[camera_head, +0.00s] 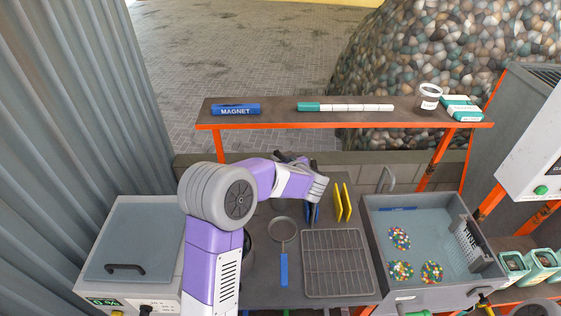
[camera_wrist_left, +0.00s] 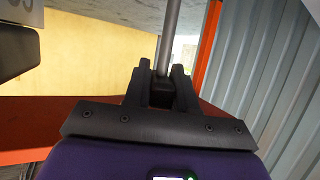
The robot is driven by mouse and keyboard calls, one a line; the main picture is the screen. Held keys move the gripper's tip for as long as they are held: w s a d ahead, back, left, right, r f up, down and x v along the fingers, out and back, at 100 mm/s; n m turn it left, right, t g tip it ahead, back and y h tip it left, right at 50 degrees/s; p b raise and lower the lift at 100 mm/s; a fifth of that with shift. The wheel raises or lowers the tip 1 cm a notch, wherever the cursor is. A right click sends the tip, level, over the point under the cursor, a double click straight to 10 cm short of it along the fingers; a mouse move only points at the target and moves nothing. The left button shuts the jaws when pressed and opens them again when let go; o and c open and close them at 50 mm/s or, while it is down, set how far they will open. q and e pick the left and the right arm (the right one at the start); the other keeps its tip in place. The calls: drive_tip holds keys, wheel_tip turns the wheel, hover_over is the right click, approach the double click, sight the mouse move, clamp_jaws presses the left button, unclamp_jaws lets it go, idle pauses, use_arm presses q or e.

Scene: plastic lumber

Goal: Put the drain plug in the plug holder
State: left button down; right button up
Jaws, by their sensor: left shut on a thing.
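My left arm reaches over the work table, and its gripper (camera_head: 292,158) is at the table's back edge below the shelf, partly hidden by my wrist. In the left wrist view the gripper (camera_wrist_left: 162,82) is shut on a small dark block (camera_wrist_left: 161,94) with a grey rod (camera_wrist_left: 168,38) rising behind it. This may be the drain plug, but its shape is mostly hidden. I cannot pick out the plug holder for certain. A grey basin (camera_head: 373,230) at right holds clusters of colored pellets (camera_head: 400,237). My right gripper is not clearly visible.
A brown shelf (camera_head: 280,118) on orange legs carries a blue MAGNET block (camera_head: 236,110), a teal and white bar (camera_head: 345,107) and a cup (camera_head: 429,97). A lidded box (camera_head: 135,240) stands left.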

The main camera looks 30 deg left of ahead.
use_arm(q)
drive_tip(key=shift+r, duration=0.1)
drive_tip(key=c, duration=0.9)
unclamp_jaws()
drive_tip(key=shift+s+d+r, duration=0.15)
drive_tip(key=shift+d, duration=0.1)
drive_tip(key=p+v, duration=0.1)
drive_tip(key=v, duration=1)
drive_tip(key=shift+s+d+p, duration=0.15)
drive_tip(key=shift+s+p, duration=0.05)
drive_tip(key=shift+p, duration=0.15)
